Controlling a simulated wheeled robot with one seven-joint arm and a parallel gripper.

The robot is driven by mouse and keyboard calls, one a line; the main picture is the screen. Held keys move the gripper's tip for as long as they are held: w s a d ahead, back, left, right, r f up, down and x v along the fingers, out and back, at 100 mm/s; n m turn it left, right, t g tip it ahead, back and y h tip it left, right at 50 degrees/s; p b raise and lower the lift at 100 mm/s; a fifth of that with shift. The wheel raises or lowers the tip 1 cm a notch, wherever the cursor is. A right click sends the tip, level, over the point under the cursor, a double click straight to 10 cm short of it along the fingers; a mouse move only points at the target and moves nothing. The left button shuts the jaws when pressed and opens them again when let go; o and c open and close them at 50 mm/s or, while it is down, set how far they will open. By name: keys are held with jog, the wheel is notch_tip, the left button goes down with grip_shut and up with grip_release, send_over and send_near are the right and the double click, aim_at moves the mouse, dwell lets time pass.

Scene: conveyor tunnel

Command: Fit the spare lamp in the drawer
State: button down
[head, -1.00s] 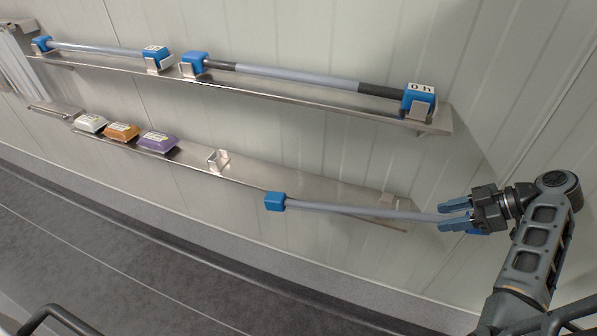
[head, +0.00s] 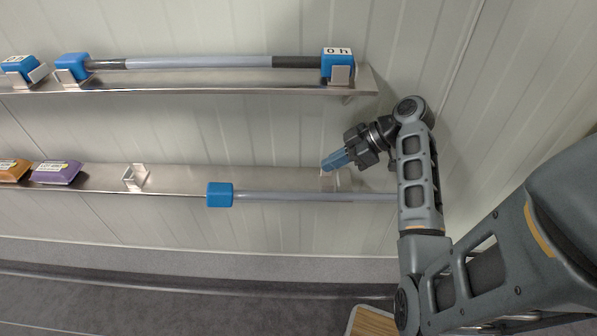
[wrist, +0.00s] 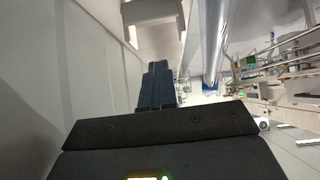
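A grey lamp tube (head: 300,197) with a blue end cap (head: 219,195) lies level along the front of the lower shelf. Its right end is hidden behind my arm, and I cannot tell what supports it. My gripper (head: 335,163) is above the tube near the shelf's right end, apart from it in the picture. Its blue fingers look closed together with nothing visible between them. In the wrist view the fingers (wrist: 156,87) also look closed, and a long grey tube (wrist: 212,45) runs to their right. No drawer can be made out.
The upper shelf (head: 200,86) holds another blue-ended tube (head: 200,62) in brackets. The lower shelf (head: 95,180) carries a purple pack (head: 56,172), an orange pack (head: 12,170) and an empty bracket (head: 135,177). A ribbed wall stands close behind.

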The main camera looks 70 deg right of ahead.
jog(key=w+a, duration=0.1)
jog(key=w, duration=0.3)
jog(key=w+a+p, duration=0.1)
jog(key=w, duration=0.1)
jog(key=shift+w+a+r, duration=0.1)
jog(key=shift+w+a, duration=0.15)
jog(key=shift+a, duration=0.05)
jog(key=shift+w+a, duration=0.15)
jog(key=shift+w, duration=0.25)
jog(key=shift+f+p, duration=0.3)
jog(key=shift+f, duration=1.55)
jog(key=c, duration=1.8)
grip_release()
jog(key=o, duration=1.2)
